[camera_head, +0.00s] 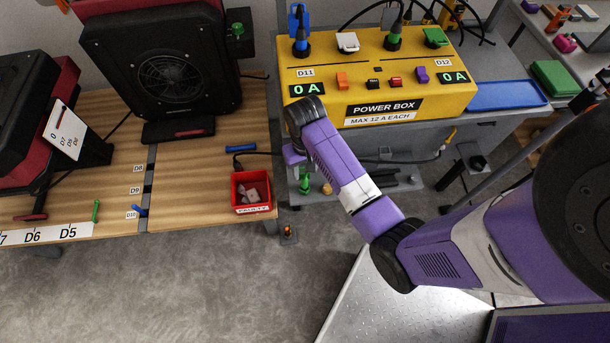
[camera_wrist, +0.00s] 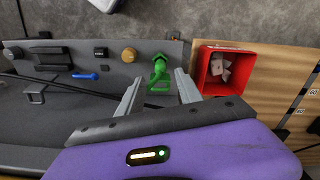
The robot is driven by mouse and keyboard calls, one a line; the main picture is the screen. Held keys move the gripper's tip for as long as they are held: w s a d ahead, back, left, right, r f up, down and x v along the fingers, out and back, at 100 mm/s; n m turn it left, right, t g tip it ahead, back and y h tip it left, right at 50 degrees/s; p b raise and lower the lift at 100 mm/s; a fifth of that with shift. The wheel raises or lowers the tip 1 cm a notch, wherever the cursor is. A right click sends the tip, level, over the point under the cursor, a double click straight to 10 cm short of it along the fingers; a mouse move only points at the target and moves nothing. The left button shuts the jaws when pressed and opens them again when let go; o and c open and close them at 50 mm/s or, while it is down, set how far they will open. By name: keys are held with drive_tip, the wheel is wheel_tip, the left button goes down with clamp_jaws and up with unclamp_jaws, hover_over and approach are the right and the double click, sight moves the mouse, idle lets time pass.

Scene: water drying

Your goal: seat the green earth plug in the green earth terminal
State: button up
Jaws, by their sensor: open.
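A green piece (camera_wrist: 160,70) stands at the edge of a grey shelf in the wrist view, beside a brass knob (camera_wrist: 129,54). It also shows low beside the bench in the head view (camera_head: 305,183). I cannot tell whether it is the earth plug, the earth terminal, or both together. My gripper (camera_wrist: 159,74) is open, with one finger on each side of the green piece in the picture; contact cannot be told. In the head view my arm mostly hides the gripper. A green-topped plug (camera_head: 396,28) with a black cable stands on the yellow power box (camera_head: 375,75).
A red bin (camera_wrist: 206,57) with pale pieces sits on the wooden bench (camera_wrist: 268,75), close to the right finger. A blue piece (camera_wrist: 85,76) and a black knob (camera_wrist: 101,51) are on the shelf. A dark cable (camera_wrist: 70,87) runs across it.

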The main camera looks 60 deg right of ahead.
sight(305, 181)
wheel_tip(305, 181, up, 4)
drive_tip(key=s+a+f+n+t+h, duration=0.1)
drive_tip(key=s+a+f+n+t, duration=0.2)
drive_tip(key=a, duration=0.4)
drive_tip(key=s+a+r+t, duration=0.3)
drive_tip(key=s+a+t, duration=0.1)
drive_tip(key=s+a, duration=0.2)
drive_tip(key=s+a+r+n+t, duration=0.1)
drive_tip(key=s+a+r+t, duration=0.1)
drive_tip(key=r, duration=0.6)
drive_tip(key=s+a+r+n+t, duration=0.2)
drive_tip(key=s+r+t, duration=0.1)
drive_tip(key=r, duration=0.4)
drive_tip(key=s+a+r+n+t+y, duration=0.1)
drive_tip(key=s+a+r+t, duration=0.1)
drive_tip(key=r, duration=0.6)
drive_tip(key=shift+s+r+t, duration=0.3)
drive_tip(key=shift+s+t, duration=0.2)
drive_tip(key=shift+s, duration=0.75)
drive_tip(key=shift+d, duration=0.1)
